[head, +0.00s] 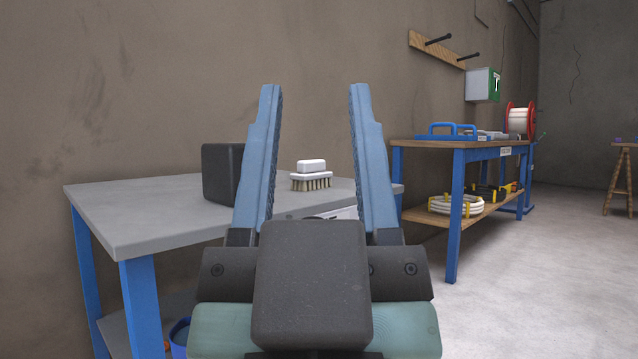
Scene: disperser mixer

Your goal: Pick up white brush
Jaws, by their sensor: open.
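The white brush (311,181) sits on the grey-topped table (130,216), bristles down. It has a white body with a raised white grip and a row of tan bristles. My gripper (314,92) is open and empty, with its two blue fingers pointing up in the picture. The brush shows in the gap between the fingers, farther off and apart from them. Nothing covers the brush itself.
A dark block (220,172) stands on the grey table left of the brush, partly behind my left finger. A blue-framed wooden workbench (420,143) stands to the right, with a blue tray and a cable spool (519,120).

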